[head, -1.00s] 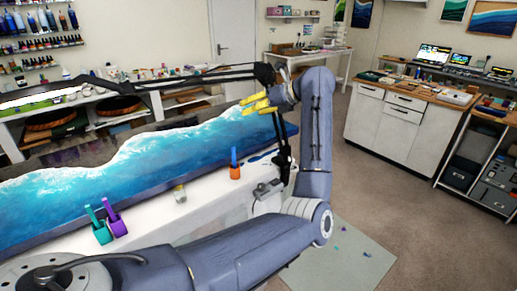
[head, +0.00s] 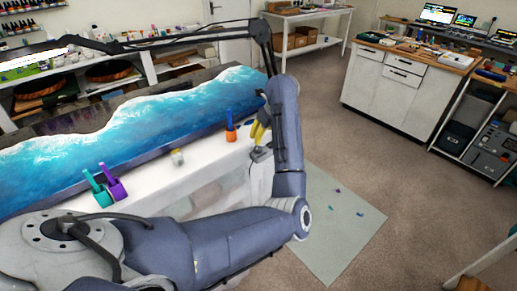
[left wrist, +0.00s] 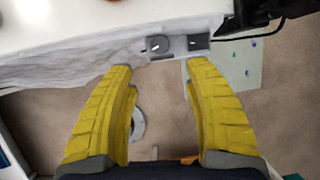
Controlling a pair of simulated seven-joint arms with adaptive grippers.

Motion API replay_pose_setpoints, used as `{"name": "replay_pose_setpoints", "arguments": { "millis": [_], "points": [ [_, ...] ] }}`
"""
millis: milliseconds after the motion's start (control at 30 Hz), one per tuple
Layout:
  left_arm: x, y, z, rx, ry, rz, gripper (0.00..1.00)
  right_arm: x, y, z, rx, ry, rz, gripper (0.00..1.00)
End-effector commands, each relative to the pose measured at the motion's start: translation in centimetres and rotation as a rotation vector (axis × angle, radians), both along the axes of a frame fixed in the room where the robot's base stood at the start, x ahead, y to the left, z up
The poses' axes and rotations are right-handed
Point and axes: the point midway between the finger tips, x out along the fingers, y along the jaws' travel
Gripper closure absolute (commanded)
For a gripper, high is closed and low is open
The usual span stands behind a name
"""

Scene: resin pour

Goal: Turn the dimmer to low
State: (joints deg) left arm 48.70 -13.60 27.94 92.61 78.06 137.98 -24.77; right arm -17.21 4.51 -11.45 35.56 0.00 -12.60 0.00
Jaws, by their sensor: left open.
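The dimmer, a small grey box (head: 262,154), sits at the right end of the white table's front edge. In the left wrist view its round dark knob (left wrist: 158,45) with a white pointer mark shows clearly, and a darker panel with a small switch (left wrist: 194,44) lies to its right. My left gripper (head: 259,132) has yellow fingers and points down just above the box. In the left wrist view the left gripper (left wrist: 160,68) is open and empty, with the knob just beyond the gap between the fingertips. My right gripper is not in view.
An orange cup (head: 231,134) with a blue stick stands close to the left gripper. The blue wave panel (head: 140,130) lies behind. Floor to the right is mostly clear.

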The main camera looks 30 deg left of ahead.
Motion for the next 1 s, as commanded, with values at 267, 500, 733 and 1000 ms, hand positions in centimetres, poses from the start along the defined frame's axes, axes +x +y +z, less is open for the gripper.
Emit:
{"name": "replay_pose_setpoints", "arguments": {
  "millis": [267,500,733,1000],
  "points": [
    [0.7,1.9,-4.8,0.002,0.005,-0.001,0.48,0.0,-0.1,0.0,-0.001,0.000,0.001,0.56],
    [1.3,3.0,-7.9,0.001,0.003,-0.001,0.48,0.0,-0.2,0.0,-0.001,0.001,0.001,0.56],
    [1.7,3.6,-9.6,0.002,0.002,0.000,0.48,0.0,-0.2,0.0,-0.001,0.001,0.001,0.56],
    [1.8,3.7,-10.1,0.001,0.000,0.000,0.48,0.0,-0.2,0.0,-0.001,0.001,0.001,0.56]
  ]
}}
